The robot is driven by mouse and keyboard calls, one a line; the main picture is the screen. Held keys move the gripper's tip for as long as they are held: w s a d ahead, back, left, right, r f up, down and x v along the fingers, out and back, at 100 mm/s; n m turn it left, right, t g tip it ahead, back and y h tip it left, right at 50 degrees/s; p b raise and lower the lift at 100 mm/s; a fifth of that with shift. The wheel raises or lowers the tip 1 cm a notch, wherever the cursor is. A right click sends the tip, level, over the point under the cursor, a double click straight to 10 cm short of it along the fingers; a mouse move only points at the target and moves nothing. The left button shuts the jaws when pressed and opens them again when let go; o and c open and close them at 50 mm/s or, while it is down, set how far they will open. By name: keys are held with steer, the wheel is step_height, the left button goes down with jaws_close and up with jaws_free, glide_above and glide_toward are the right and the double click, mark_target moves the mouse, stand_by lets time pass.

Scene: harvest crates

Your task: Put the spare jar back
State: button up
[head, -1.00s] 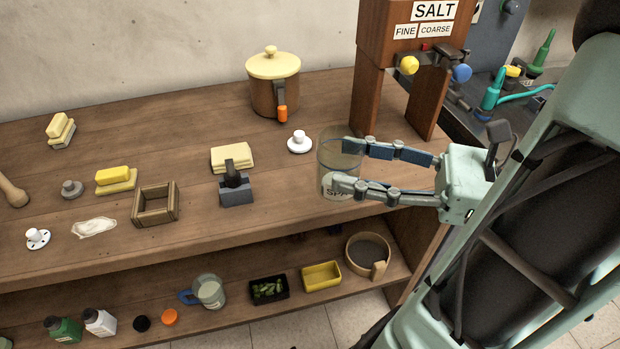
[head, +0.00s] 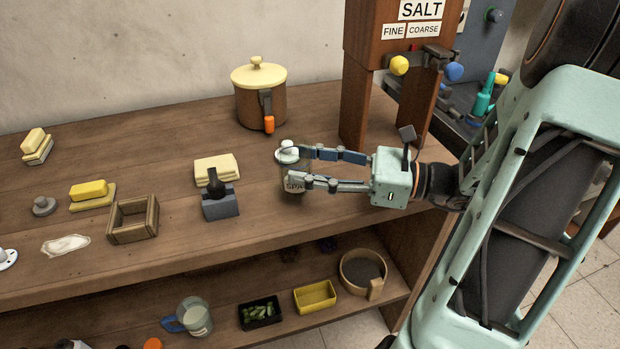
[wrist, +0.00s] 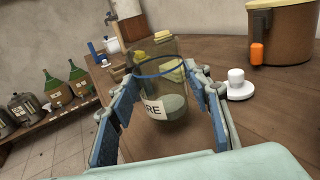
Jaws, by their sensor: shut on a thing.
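The spare jar (head: 294,185) is clear glass, with a label reading "SPA" in the head view and "RE" in the wrist view (wrist: 153,109). Its bottom holds something pale. My gripper (head: 296,167) is shut on the jar, one finger on each side; both fingers also flank it in the wrist view (wrist: 157,90). The jar is roughly upright over the upper shelf. I cannot tell whether its base touches the wood. In the head view its rim overlaps a white-knobbed disc (head: 288,146); in the wrist view that disc (wrist: 237,84) stands apart, to the right.
A lidded pot (head: 260,104) stands behind the jar. The wooden salt dispenser (head: 358,108) rises to the right. A grey block with a black knob (head: 221,204), pale yellow slabs (head: 215,168) and a wooden frame (head: 133,222) lie left. The lower shelf holds a mug (head: 195,316) and trays.

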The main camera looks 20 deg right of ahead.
steer(key=shift+s+f, duration=0.1)
steer(key=shift+f, duration=1)
steer(key=shift+f+b, duration=0.15)
steer(key=shift+b, duration=0.15)
steer(key=o, duration=1.5)
steer(key=shift+r, duration=0.2)
steer(key=shift+s+d, duration=0.15)
steer(key=shift+d, duration=0.25)
steer(key=p+v, duration=0.2)
steer(key=v, duration=0.9)
steer(key=shift+s+d, duration=0.1)
steer(key=shift+d, duration=0.05)
